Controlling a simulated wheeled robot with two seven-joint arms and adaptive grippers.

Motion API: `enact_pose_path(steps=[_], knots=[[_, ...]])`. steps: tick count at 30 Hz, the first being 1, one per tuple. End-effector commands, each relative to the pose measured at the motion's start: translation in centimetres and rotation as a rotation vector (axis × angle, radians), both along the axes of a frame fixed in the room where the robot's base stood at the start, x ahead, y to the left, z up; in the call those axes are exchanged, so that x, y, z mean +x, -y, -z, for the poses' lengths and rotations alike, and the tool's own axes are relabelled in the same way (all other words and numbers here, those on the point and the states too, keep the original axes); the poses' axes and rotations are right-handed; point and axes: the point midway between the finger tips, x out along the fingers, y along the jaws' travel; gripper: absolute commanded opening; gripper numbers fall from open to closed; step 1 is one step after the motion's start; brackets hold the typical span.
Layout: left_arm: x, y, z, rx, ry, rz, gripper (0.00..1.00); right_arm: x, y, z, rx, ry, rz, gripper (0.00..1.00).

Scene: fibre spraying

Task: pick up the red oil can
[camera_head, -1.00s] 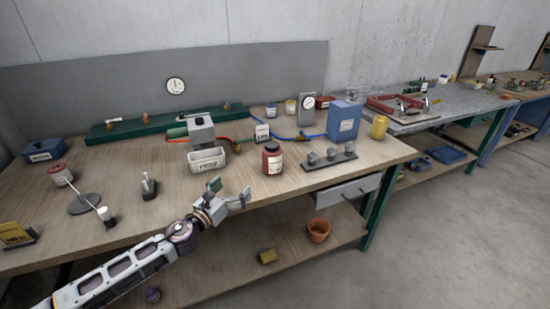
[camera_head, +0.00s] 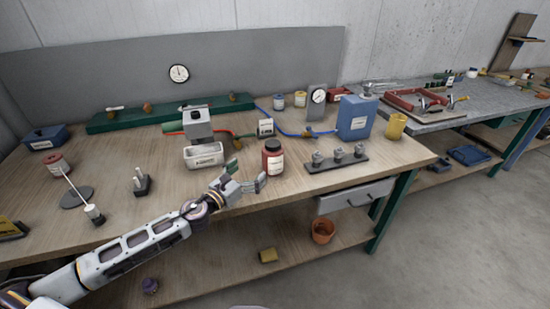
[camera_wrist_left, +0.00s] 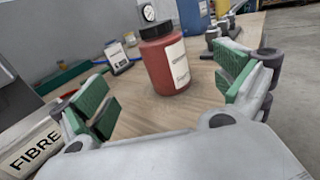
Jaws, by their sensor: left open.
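The red can (camera_head: 272,163), with a dark lid and a white label, stands upright near the front edge of the wooden bench (camera_head: 300,192). My left gripper (camera_head: 248,176) is open and empty, just to the front left of the can. In the left wrist view the red can (camera_wrist_left: 166,68) stands ahead, between the lines of the two green-padded fingers (camera_wrist_left: 165,90). I cannot tell whether its body is between the fingertips. The right gripper is not in view.
A white FIBRE tray (camera_head: 203,163) stands left of the can. A dark rack with several grey fittings (camera_head: 336,163) is to its right, with a blue container (camera_head: 356,118) behind the rack. A small labelled box (camera_head: 265,127) stands behind the can.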

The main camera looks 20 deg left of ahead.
Motion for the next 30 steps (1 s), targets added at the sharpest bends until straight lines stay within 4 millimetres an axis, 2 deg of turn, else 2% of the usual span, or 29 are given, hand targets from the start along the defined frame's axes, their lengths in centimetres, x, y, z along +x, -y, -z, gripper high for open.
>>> enact_pose_path(steps=[7,21,30], knots=[[0.0,0.0,0.0,0.000,0.000,0.000,0.99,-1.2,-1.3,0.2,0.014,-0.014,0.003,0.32],[1.7,0.5,-0.1,-0.001,0.001,-0.001,0.99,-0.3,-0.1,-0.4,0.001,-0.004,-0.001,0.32],[3.3,1.1,-0.1,-0.001,0.001,-0.001,0.99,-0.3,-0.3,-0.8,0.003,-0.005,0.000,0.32]])
